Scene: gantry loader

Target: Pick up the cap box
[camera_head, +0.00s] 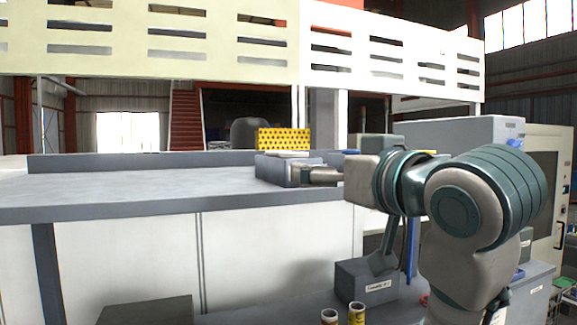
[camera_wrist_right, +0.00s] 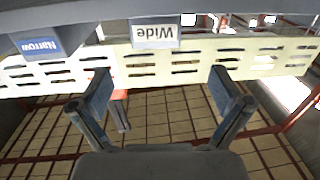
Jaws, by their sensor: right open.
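I cannot tell for certain which thing is the cap box. A yellow box-like thing with dark dots (camera_head: 284,139) stands behind the far right end of the grey worktop in the head view. My right gripper (camera_wrist_right: 160,76) shows in the right wrist view with its two fingers wide apart and nothing between them. My left gripper is not in view.
The long grey worktop (camera_head: 140,185) is bare on the left. A grey labelled box (camera_head: 367,282) and two small cylinders (camera_head: 330,316) (camera_head: 356,313) are low at the front. "Narrow" (camera_wrist_right: 40,46) and "Wide" (camera_wrist_right: 155,33) labels show near the wrist view's top.

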